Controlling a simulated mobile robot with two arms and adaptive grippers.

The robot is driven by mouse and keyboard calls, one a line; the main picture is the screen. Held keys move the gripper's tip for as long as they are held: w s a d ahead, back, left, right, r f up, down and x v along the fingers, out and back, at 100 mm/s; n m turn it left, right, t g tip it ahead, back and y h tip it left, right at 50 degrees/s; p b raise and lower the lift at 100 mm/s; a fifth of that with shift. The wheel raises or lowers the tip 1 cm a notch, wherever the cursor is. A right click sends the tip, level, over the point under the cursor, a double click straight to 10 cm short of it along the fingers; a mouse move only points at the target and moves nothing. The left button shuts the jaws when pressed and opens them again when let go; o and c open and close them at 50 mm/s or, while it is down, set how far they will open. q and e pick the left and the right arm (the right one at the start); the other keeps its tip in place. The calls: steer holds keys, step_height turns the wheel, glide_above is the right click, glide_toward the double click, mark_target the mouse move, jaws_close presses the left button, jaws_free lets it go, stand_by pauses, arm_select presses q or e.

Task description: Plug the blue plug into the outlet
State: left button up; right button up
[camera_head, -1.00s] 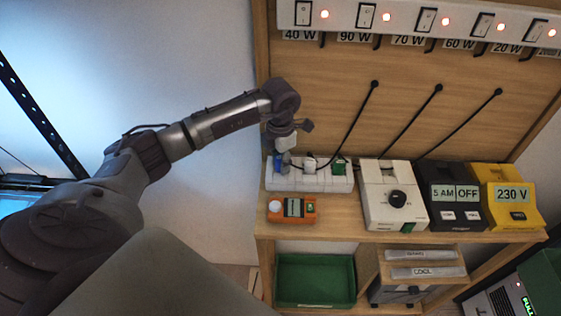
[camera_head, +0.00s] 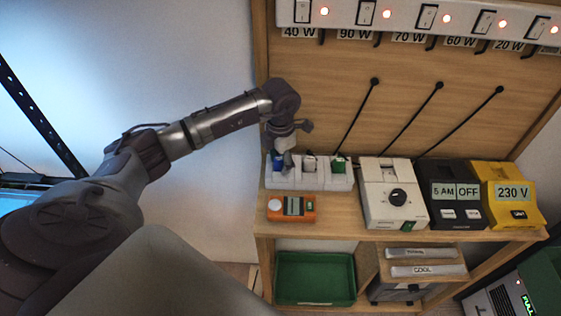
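The blue plug (camera_head: 279,163) is small and partly hidden at the left end of a white block with several slots (camera_head: 300,185) on the wooden shelf. My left gripper (camera_head: 284,152) points down from above at this end of the block, at the blue plug. The fingers are too small and overlapped to tell whether they are open or shut, or whether they hold the plug. A white plug (camera_head: 309,163) and a green plug (camera_head: 338,167) stand to the right in the same block. I cannot make out the socket holes. My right gripper is not in view.
An orange meter (camera_head: 291,209) lies in front of the block. A white dial box (camera_head: 391,205), a dark timer box (camera_head: 452,195) and a yellow 230 V box (camera_head: 512,195) stand to the right. A switch strip (camera_head: 405,18) runs above. A green tray (camera_head: 315,278) sits below.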

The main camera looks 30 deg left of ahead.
arm_select(q)
step_height(320, 180, up, 12)
stand_by(0.4)
steer(key=shift+f, duration=0.1)
